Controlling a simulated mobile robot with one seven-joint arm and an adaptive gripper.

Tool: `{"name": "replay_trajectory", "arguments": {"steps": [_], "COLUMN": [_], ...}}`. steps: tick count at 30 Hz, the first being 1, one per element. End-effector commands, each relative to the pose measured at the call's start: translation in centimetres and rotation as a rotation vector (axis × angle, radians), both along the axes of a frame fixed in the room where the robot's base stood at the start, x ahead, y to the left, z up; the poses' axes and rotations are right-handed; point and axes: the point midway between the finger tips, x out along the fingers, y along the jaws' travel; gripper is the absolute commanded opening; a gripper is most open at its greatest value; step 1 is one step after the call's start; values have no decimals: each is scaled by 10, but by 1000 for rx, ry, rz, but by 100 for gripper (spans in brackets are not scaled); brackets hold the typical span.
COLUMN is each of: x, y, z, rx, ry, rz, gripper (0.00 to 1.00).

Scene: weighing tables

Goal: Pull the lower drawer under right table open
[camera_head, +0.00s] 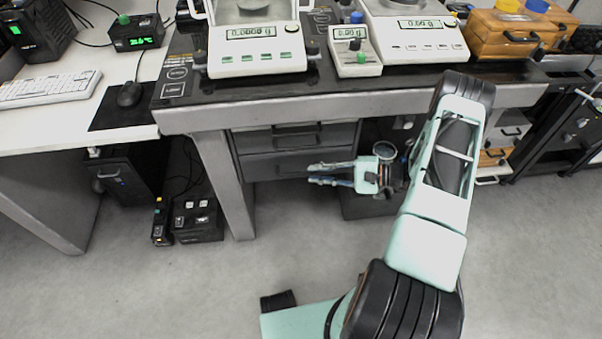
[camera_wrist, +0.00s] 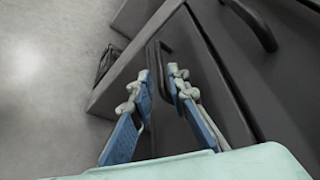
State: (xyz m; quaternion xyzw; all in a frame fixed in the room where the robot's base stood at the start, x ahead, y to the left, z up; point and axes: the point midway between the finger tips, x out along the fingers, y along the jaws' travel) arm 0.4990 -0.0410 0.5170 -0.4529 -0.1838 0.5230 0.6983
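The lower drawer (camera_head: 262,168) is a dark grey front under the right table (camera_head: 190,120), below an upper drawer (camera_head: 253,141). Both fronts look closed. My gripper (camera_head: 312,173) is in front of the lower drawer, partly covering its front and handle. In the wrist view, the lower drawer's dark bar handle (camera_wrist: 162,55) shows between the blue fingers of my gripper (camera_wrist: 161,82). The fingers are apart, one on each side of the handle in the picture. I cannot tell whether they touch it. The upper drawer's handle (camera_wrist: 252,25) is off to the right.
A table leg (camera_head: 222,180) stands left of the drawers. Balances (camera_head: 255,60) stand on the tabletop. The floor (camera_head: 200,290) in front is clear.

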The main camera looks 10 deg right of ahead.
Motion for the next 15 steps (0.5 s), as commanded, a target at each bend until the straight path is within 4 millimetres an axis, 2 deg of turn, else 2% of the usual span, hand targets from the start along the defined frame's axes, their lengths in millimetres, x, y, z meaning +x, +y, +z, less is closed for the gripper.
{"name": "replay_trajectory", "arguments": {"steps": [1,6,15], "x": [4,14,19], "y": [10,33,46], "z": [-3,-8,-11], "rx": [2,1,0], "ry": [0,-1,-1], "rz": [2,3,1], "gripper": [16,16,16]}}
